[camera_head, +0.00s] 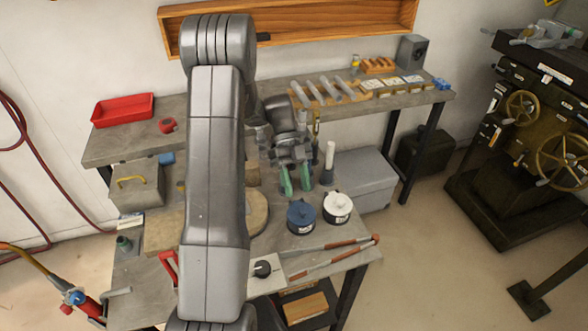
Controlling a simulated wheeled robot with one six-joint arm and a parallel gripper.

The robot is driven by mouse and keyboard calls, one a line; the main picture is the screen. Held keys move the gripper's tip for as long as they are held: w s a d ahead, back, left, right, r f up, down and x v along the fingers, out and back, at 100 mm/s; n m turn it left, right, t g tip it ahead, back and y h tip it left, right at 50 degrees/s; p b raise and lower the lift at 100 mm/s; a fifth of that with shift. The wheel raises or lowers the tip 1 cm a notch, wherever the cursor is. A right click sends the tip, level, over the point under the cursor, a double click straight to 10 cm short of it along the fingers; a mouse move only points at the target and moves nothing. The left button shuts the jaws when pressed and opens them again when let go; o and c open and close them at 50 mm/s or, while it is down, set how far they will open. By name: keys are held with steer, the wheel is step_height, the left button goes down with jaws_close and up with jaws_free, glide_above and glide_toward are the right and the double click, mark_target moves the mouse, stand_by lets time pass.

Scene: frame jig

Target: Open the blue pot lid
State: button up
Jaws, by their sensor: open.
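The blue pot (301,222) stands upright on the lower bench, right of centre in the head view. Its blue lid (301,211) sits on top with a small dark knob, and the pot has a pale label on its front. My gripper (296,186) points down with its two green-tipped fingers apart and nothing between them. In the picture it is just above and slightly left of the blue pot, not touching the lid as far as I can see. The exact height gap is hard to tell.
A white pot (338,208) with a dark knob stands close to the right of the blue pot. A pale cylinder (330,155) rises behind the pots. A grey case (365,178) is further right. My arm hides part of the bench.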

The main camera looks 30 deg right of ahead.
steer(key=v, duration=1.3)
steer(key=shift+w+r+b, duration=0.15)
steer(key=shift+r+b, duration=0.05)
steer(key=shift+b, duration=0.2)
steer(key=p+x, duration=0.1)
steer(key=x, duration=1.3)
